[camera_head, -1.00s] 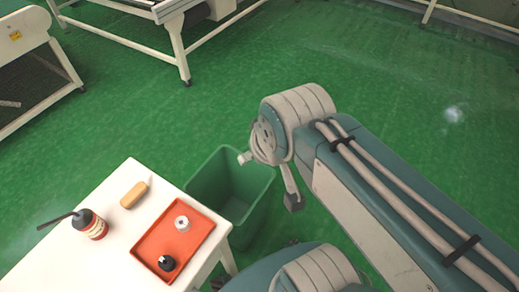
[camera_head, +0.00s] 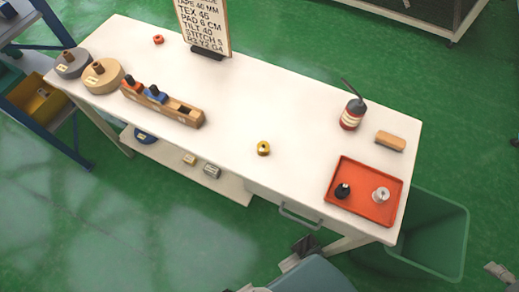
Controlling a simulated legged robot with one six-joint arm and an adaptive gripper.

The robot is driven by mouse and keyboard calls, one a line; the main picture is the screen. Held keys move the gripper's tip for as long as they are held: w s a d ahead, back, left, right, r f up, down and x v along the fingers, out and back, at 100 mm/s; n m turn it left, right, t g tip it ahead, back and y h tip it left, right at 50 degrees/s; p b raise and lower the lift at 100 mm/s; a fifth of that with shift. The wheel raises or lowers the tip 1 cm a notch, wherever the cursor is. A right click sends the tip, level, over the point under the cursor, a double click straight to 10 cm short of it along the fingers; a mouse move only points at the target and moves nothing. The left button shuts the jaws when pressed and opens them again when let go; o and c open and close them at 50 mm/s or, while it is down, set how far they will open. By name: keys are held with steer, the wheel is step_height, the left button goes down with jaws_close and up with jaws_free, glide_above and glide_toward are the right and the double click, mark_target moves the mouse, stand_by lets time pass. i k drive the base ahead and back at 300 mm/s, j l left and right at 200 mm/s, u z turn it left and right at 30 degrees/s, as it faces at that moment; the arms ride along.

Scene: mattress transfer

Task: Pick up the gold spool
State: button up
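The gold spool (camera_head: 263,148) stands on the white tabletop (camera_head: 290,90), near the front edge at the middle of the head view. It is a small yellow-gold ring with a dark centre, with clear tabletop around it. Only a small grey part of what looks like my gripper (camera_head: 497,270) shows at the lower right edge, well away from the spool. Its fingers are mostly out of the picture, so its opening cannot be told. No hand is on the spool.
An orange tray (camera_head: 373,213) holds a black and a silver item. A green bin (camera_head: 440,235) stands at right.

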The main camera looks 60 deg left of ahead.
mark_target(263, 147)
steer(key=k+u, duration=0.35)
steer(key=k+j+u, duration=0.1)
steer(key=u, duration=0.25)
steer(key=i+u, duration=0.1)
steer(key=u, duration=0.35)
steer(key=i+u, duration=0.1)
steer(key=u, duration=0.35)
steer(key=i+u, duration=0.1)
steer(key=u, duration=0.35)
steer(key=i+l+u, duration=0.2)
steer(key=i, duration=0.2)
